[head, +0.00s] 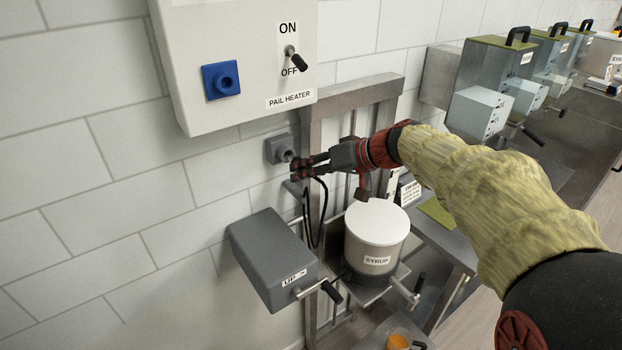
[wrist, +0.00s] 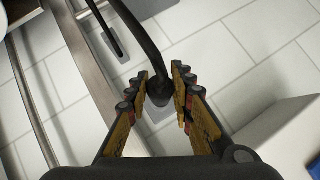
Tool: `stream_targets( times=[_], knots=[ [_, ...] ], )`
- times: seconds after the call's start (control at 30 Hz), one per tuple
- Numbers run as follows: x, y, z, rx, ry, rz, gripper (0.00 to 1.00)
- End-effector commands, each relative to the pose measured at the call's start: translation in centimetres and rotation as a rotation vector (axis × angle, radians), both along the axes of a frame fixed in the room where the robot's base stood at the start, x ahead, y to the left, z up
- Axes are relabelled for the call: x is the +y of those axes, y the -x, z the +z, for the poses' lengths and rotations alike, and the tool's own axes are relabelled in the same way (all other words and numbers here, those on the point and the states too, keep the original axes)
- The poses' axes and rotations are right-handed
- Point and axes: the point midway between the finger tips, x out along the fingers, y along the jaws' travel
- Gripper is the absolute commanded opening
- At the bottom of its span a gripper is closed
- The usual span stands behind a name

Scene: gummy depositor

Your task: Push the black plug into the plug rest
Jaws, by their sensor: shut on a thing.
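My gripper (head: 301,168) is shut on the black plug (wrist: 159,88), which shows between the fingertips in the wrist view (wrist: 164,92). In the head view the fingers mostly hide the plug. Its black cable (head: 321,215) hangs from the gripper in a loop, and in the wrist view the cable (wrist: 142,38) runs up and to the left. The grey plug rest (head: 276,150) is on the tiled wall, just left of and slightly above my fingertips. I cannot tell whether the plug touches it or has entered it.
The pail heater box (head: 240,40) with a blue socket (head: 222,80) and an ON/OFF switch (head: 296,59) is above. A white syrup pail (head: 376,240) stands below my wrist in a steel frame (head: 316,130). A grey box (head: 272,265) with a lever juts out lower left.

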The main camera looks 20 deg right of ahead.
Motion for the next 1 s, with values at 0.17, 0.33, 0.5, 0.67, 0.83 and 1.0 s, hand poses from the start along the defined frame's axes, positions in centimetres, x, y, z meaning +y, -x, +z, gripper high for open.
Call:
stream_targets(
  times=[0.17,0.33,0.5,0.67,0.83,1.0],
  knots=[
    [0.1,-0.3,0.0,-0.001,0.001,0.001,0.0],
    [0.1,-0.3,0.0,0.0,0.0,0.0,0.0],
    [0.1,-0.3,0.0,0.0,0.0,0.0,0.0],
    [0.1,-0.4,0.0,0.0,0.0,0.0,0.0],
    [0.2,-0.8,-0.1,0.001,0.0,0.0,0.0],
    [0.4,-1.3,0.0,0.0,0.0,0.0,0.0]
  ],
)
